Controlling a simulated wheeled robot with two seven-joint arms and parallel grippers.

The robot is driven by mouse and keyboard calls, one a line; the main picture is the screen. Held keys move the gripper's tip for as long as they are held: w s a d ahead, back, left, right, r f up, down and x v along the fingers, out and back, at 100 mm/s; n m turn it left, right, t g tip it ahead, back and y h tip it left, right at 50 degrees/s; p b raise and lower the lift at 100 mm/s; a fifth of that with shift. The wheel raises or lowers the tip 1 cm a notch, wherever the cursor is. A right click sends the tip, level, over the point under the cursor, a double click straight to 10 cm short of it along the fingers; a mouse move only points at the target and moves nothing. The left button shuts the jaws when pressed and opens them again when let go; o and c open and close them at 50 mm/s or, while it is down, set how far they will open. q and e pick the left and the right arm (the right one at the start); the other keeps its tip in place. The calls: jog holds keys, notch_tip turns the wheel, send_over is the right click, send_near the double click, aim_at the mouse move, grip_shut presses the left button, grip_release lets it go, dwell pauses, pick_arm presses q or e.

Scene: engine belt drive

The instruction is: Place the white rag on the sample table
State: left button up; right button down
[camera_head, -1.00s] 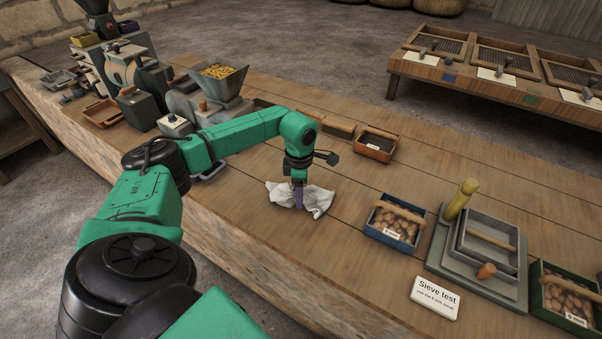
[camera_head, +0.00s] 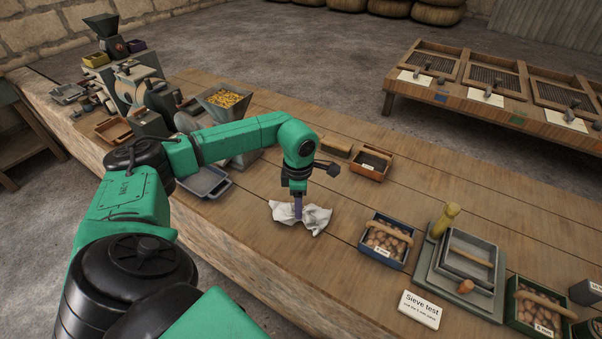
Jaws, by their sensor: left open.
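The white rag (camera_head: 313,220) lies crumpled on the wooden bench top (camera_head: 262,273), near its middle. My left gripper (camera_head: 298,214) points straight down over the rag. It is open, and its purple fingers reach the cloth; whether they touch it I cannot tell. Part of the rag is hidden behind the fingers. My right gripper is not in view. I cannot tell which surface is the sample table; a low table with framed screens (camera_head: 455,96) stands across the floor at the back right.
Right of the rag are a blue box of nuts (camera_head: 366,247), a sieve stand (camera_head: 425,270), a "Sieve test" card (camera_head: 419,309) and a green box (camera_head: 512,310). A wooden box (camera_head: 371,163) lies behind. A grey tray (camera_head: 205,182) and a hopper (camera_head: 224,101) are left.

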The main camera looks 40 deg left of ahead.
aim_at(304, 226)
pick_arm(q)
jog(key=shift+w+f, duration=0.2)
jog(key=shift+w, duration=0.2)
jog(key=c, duration=0.5)
jog(key=w+f, duration=0.1)
jog(key=f, duration=0.2)
jog(key=shift+w+a, duration=0.1)
jog(key=shift+w, duration=0.3)
grip_shut()
jog(key=shift+f, duration=0.2)
jog(key=shift+s, duration=0.1)
notch_tip(304, 226, down, 7)
jog(key=b, duration=0.6)
jog(key=shift+f, duration=0.15)
jog(key=shift+r, duration=0.2)
